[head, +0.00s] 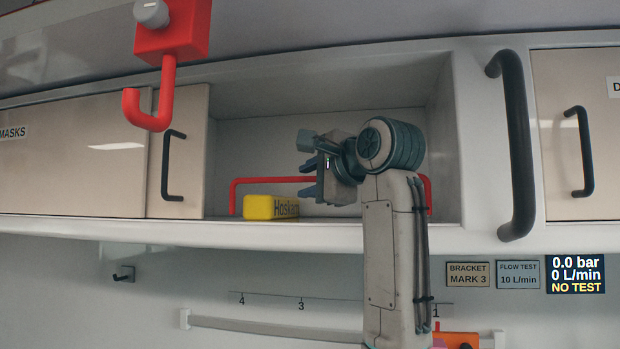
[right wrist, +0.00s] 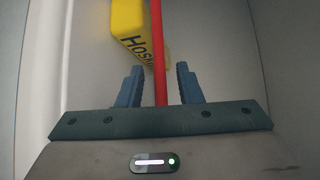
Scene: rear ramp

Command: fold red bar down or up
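The red bar (head: 265,181) runs level across the lower part of the open cubby, with a short leg bent down at each end. My right gripper (head: 309,179) is at the bar's middle, reaching in from the right, and hides part of it. In the right wrist view the red bar (right wrist: 158,55) passes between the two blue fingers, with a gap on both sides. The fingers are apart and do not grip it. My left gripper is in neither view.
A yellow case (head: 270,207) marked "Hoskin..." lies on the cubby floor beside the bar. A red hook (head: 150,108) hangs at upper left. A black handle (head: 516,145) stands right of the cubby. Closed beige cabinets flank it. The cubby's upper space is free.

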